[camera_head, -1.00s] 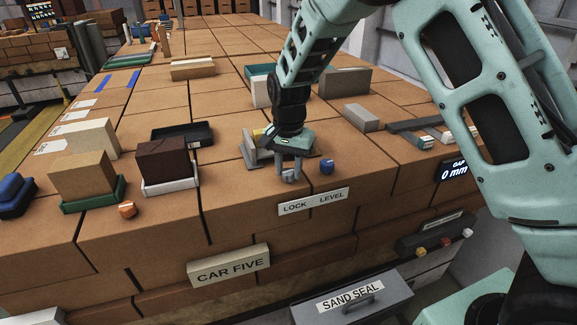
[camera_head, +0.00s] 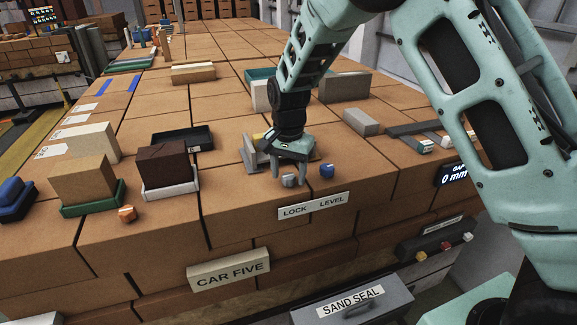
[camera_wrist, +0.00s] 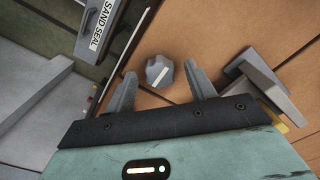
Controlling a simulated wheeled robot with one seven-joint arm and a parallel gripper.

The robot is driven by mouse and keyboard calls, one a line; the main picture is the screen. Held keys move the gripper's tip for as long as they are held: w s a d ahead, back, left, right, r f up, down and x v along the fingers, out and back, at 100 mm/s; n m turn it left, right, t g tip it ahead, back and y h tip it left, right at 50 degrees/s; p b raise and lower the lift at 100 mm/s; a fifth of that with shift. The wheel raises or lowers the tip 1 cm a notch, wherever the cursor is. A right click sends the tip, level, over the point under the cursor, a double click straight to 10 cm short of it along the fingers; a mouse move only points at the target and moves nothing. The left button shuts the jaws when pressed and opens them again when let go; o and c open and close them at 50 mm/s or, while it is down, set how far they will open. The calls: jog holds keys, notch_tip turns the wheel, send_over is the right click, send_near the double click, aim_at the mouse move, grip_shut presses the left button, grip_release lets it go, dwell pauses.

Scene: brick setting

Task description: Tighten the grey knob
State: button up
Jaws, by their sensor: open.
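The grey knob (camera_head: 289,181) sits on the brick surface near its front edge, above the word LOCK on the LOCK LEVEL label (camera_head: 313,205). In the wrist view the grey knob (camera_wrist: 159,71) is a faceted round cap with a white line running diagonally across it. My gripper (camera_head: 288,177) points down over the knob. In the wrist view its two fingers (camera_wrist: 160,79) are spread, one on each side of the knob, with a gap on both sides.
A grey angled bracket (camera_wrist: 252,82) lies close beyond the right finger in the wrist view.

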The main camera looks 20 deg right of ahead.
aim_at(289, 175)
notch_tip(289, 175, up, 17)
jog(key=b, duration=0.3)
jog(key=shift+r, duration=0.2)
jog(key=s+a+f+n, duration=0.2)
jog(key=s+f+n, duration=0.2)
jog(key=s, duration=0.7)
jog(key=s+a+f+n+b, duration=0.1)
jog(key=s+f+n, duration=0.3)
jog(key=s, duration=0.7)
jog(key=s+a+f+n+b, duration=0.1)
jog(key=s+a+f+n, duration=0.2)
jog(key=s+f+n, duration=0.2)
jog(key=s+n, duration=0.3)
jog(key=s, duration=0.3)
jog(key=shift+s+a+y, duration=0.25)
jog(key=shift+s+y, duration=0.05)
